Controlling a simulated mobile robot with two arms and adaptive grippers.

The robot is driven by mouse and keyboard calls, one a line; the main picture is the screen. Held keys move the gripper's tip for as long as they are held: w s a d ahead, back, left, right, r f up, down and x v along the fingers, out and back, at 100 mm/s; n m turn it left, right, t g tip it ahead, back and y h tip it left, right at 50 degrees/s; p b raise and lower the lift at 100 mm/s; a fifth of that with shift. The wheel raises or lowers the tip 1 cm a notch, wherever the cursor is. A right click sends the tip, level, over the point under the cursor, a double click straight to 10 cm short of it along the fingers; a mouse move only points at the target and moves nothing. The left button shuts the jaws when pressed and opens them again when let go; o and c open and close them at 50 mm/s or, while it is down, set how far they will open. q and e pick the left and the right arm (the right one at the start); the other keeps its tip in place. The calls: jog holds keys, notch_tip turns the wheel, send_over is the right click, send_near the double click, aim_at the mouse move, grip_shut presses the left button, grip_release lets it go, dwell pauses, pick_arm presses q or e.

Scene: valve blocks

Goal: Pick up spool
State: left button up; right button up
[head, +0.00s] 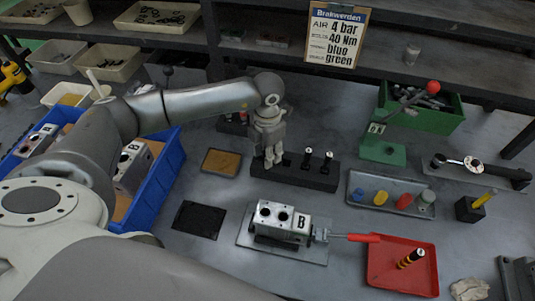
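Two dark spools with pale tops stand upright in a black rack (290,178), a left spool (306,158) and a right spool (328,159). My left gripper (270,162) points down over the rack's left end, left of these spools. Its fingers look close together, and I cannot tell whether anything is between them. They hide that part of the rack. A grey valve block (282,216) marked B sits on a plate in front of the rack. A black-and-orange cylindrical piece (410,258) lies tilted in the red tray (388,279). My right gripper is out of view.
A blue crate (169,163) with more blocks is at left. A brown pad (221,162) and black mat (200,219) lie near the rack. A green press (383,147) and a tray of coloured caps (362,214) are at right. A sign (336,35) hangs behind.

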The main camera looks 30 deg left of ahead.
pick_arm(q)
grip_shut()
jog(key=shift+r, duration=0.1)
